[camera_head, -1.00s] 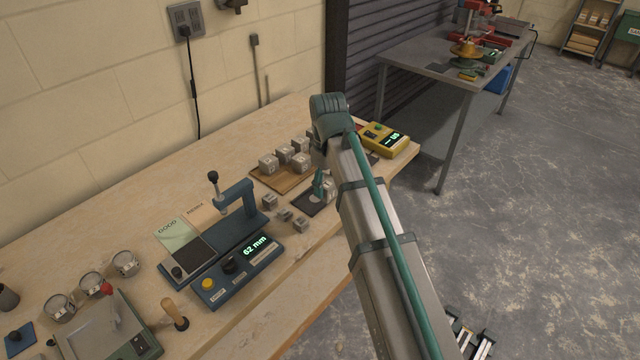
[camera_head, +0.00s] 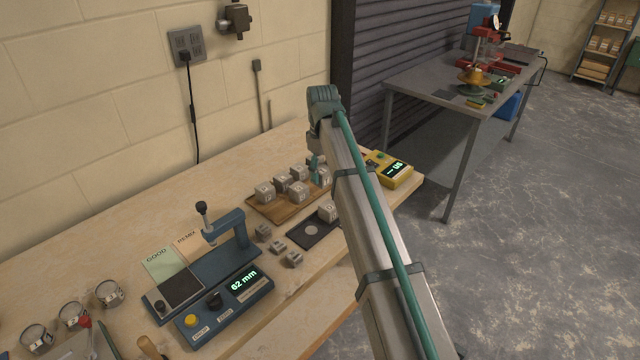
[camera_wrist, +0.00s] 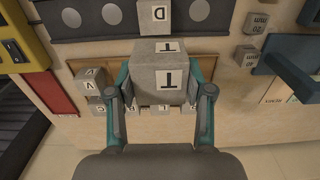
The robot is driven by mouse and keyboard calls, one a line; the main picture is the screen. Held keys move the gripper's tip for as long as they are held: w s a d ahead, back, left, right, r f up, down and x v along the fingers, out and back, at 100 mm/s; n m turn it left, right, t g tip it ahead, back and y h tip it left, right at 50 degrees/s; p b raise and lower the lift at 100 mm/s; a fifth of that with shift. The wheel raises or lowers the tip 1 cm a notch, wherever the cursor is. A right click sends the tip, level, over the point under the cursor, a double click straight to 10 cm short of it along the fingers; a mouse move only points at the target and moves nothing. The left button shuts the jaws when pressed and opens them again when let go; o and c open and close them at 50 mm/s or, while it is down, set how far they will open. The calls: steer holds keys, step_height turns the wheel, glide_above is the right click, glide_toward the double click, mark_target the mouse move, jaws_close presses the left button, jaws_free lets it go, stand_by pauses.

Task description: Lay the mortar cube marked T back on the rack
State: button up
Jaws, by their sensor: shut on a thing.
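The mortar cube marked T (camera_wrist: 165,62) is grey, with a T on two white labels. My gripper (camera_wrist: 160,92) is shut on it, one teal finger on each side. In the head view the held cube (camera_head: 324,178) is at the right end of the wooden rack (camera_head: 285,218), partly hidden by my arm; my gripper (camera_head: 318,172) is there too. I cannot tell whether the cube touches the rack. Several other cubes stand on the rack, including one marked V (camera_wrist: 91,79) and one marked G (camera_wrist: 97,107). The held cube hides part of the rack in the wrist view.
A cube marked D (camera_wrist: 161,15) stands on a dark mat (camera_head: 306,238) with round spots, in front of the rack. Small blocks (camera_head: 278,246) and a blue gauge (camera_head: 232,280) reading 62 mm lie left. A yellow meter (camera_head: 392,170) stands right, near the bench end.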

steer(key=w+a+f+p, duration=0.1)
steer(key=w+f, duration=0.1)
steer(key=w, duration=0.2)
steer(key=w+a+f+p, duration=0.1)
steer(key=w+f+p, duration=0.1)
steer(key=w+f, duration=0.1)
steer(key=w+a+f+p, duration=0.1)
steer(key=w+f, duration=0.2)
steer(key=w, duration=0.2)
steer(key=shift+w, duration=0.25)
steer(key=shift+w+a+f+p, duration=0.1)
steer(key=shift+w+f+p, duration=0.25)
steer(key=shift+w+f, duration=0.15)
step_height(320, 180, down, 3)
steer(key=shift+w+r+p, duration=0.1)
steer(key=shift+p, duration=0.85)
steer(key=shift+f, duration=0.5)
steer(key=shift+f, duration=0.1)
steer(key=o, duration=1.4)
